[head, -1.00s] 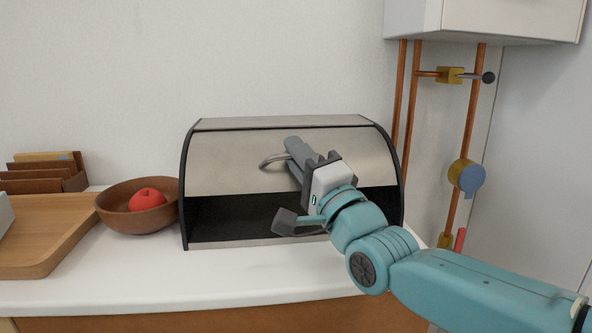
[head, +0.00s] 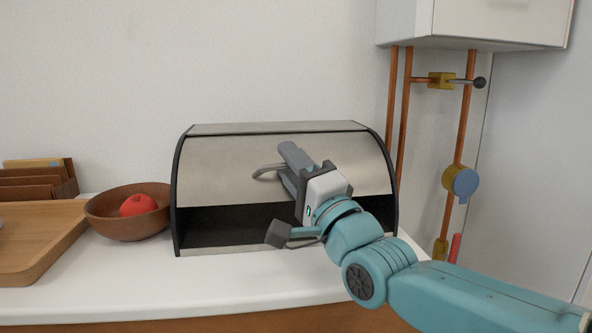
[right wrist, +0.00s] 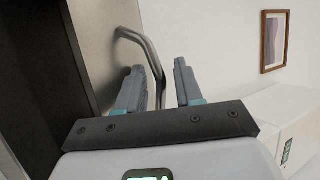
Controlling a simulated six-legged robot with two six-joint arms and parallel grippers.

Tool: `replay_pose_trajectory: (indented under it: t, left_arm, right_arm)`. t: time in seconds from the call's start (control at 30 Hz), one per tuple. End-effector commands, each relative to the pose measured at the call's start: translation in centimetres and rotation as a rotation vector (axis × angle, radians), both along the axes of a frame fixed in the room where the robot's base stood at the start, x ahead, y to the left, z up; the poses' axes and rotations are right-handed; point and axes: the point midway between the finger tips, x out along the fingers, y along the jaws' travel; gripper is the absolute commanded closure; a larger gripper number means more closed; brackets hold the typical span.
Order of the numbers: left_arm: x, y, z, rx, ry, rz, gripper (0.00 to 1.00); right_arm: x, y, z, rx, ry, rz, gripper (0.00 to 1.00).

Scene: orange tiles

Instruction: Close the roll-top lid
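The roll-top lid (head: 225,170) is the brushed-metal curved front of a bread bin (head: 222,250). It is partly down, with a dark opening below its lower edge. A curved metal handle (head: 266,169) stands out from the lid; it also shows in the right wrist view (right wrist: 146,45). My right gripper (head: 287,163) is at the handle, hiding the handle's right part in the head view. In the right wrist view its fingers (right wrist: 160,78) are apart, with the handle bar running between them and a gap on the right finger's side. My left gripper is not in view.
Left of the bin are a brown bowl (head: 105,222) with a red fruit (head: 138,205) and a wooden tray (head: 40,245). Copper pipes (head: 466,110) with valves run up the wall at right, below a white cabinet (head: 480,25). The white counter (head: 130,290) in front is clear.

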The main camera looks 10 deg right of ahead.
Motion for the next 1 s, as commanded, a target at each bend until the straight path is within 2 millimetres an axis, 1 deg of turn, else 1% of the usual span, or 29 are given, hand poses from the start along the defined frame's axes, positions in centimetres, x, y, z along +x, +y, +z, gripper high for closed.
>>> replay_pose_trajectory:
  t: [0.07,0.17,0.27,0.5,0.6,0.7,0.83,1.0]
  left_arm:
    - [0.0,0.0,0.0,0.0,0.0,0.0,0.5]
    - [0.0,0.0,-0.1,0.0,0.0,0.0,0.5]
    - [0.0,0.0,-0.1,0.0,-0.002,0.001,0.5]
    - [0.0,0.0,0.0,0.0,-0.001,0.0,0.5]
    - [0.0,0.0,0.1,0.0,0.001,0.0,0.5]
    - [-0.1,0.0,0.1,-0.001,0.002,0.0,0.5]
    - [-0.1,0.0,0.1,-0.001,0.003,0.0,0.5]
    - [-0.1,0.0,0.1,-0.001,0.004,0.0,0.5]
  right_arm:
    - [-0.3,-0.2,-0.2,-0.001,0.003,0.0,0.63]
    - [-1.3,-0.7,-0.6,0.0,0.002,-0.001,0.63]
    - [-3.2,-1.5,-1.4,0.0,0.001,-0.001,0.63]
    - [-8.7,-4.1,-3.8,-0.001,-0.001,-0.003,0.63]
    - [-10.7,-4.9,-4.7,0.0,0.0,-0.002,0.63]
    - [-12.2,-5.6,-5.4,0.0,0.001,-0.002,0.63]
    - [-13.4,-6.1,-6.0,0.0,0.0,-0.001,0.63]
    - [-13.8,-6.3,-6.2,0.0,0.0,0.0,0.63]
